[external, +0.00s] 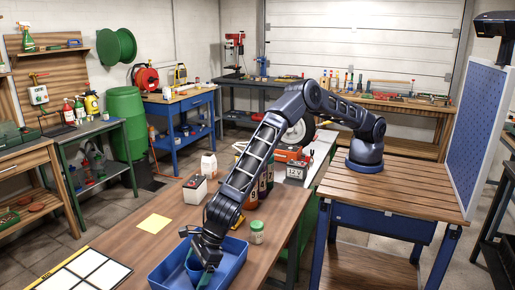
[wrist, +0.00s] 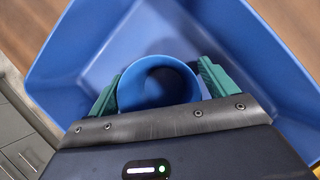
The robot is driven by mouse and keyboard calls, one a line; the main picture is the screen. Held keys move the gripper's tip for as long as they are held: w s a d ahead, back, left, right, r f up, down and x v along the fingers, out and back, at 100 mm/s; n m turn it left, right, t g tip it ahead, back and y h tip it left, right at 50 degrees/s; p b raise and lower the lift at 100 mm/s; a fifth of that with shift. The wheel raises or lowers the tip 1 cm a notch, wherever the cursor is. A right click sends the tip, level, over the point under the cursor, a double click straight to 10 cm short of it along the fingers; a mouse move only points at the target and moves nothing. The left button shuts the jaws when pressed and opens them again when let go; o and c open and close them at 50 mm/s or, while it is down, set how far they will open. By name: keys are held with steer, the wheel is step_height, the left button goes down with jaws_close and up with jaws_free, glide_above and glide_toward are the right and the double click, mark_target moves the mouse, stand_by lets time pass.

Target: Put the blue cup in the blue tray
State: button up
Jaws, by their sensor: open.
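The blue cup (wrist: 158,83) is inside the blue tray (wrist: 262,62) in the wrist view, with its open rim facing the camera. In the external view the blue cup (external: 194,268) shows partly behind my gripper, within the blue tray (external: 232,262) at the front of the workbench. My gripper (wrist: 160,82) is open, with one green finger on each side of the cup and narrow or no visible gaps. I cannot tell whether the fingers touch the cup. In the external view my gripper (external: 204,268) reaches down into the tray. The cup's base is hidden.
A jar with a green lid (external: 257,232) stands just right of the tray. A yellow sheet (external: 154,223) lies on the workbench (external: 130,245) behind the tray. A white-panelled board (external: 85,272) lies to the left. Bottles and a battery (external: 195,188) stand farther back.

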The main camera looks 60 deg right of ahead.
steer(key=v, duration=1.2)
steer(key=shift+r, duration=0.1)
